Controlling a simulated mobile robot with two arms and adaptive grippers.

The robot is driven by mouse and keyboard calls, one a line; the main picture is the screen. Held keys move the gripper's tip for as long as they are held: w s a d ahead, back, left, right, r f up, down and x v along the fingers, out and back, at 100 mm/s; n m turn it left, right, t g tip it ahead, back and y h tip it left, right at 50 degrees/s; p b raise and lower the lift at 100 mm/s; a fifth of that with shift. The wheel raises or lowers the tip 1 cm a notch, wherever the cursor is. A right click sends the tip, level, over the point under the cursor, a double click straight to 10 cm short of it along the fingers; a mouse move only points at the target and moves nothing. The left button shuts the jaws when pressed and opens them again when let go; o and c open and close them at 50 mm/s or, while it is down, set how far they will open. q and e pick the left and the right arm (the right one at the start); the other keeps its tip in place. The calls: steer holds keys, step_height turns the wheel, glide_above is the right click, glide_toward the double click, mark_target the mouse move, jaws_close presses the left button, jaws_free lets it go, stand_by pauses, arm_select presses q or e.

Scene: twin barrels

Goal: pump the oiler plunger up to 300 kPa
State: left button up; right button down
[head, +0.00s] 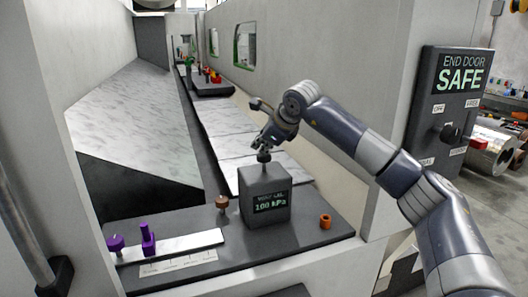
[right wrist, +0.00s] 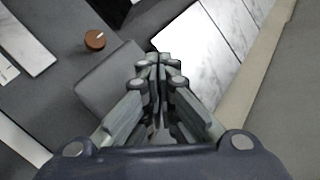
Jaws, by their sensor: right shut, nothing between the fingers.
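The oiler (head: 265,190) is a dark grey box on the dark ledge. Its green display reads 100 kPa, under a line that seems to say WAY OIL. Its plunger (head: 264,157) is a short dark knob standing on the box top. My right gripper (head: 262,145) is shut and empty, pointing down right above the plunger; I cannot tell whether it touches it. In the right wrist view the shut fingers (right wrist: 160,62) hide the plunger, and part of the oiler's top (right wrist: 108,88) shows to their left. My left gripper is not in view.
A brown knob (head: 222,202) stands left of the oiler and an orange ring (head: 325,221) lies right of it. Purple pieces (head: 148,240) stand on a pale plate at the left. An END DOOR SAFE panel (head: 452,115) is at the right.

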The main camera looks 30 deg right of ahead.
mark_target(262, 156)
steer(key=shift+r+p, duration=0.3)
steer(key=shift+r, duration=0.3)
step_height(262, 156, up, 5)
steer(key=p, duration=0.4)
steer(key=shift+r, duration=0.1)
stand_by(1.7)
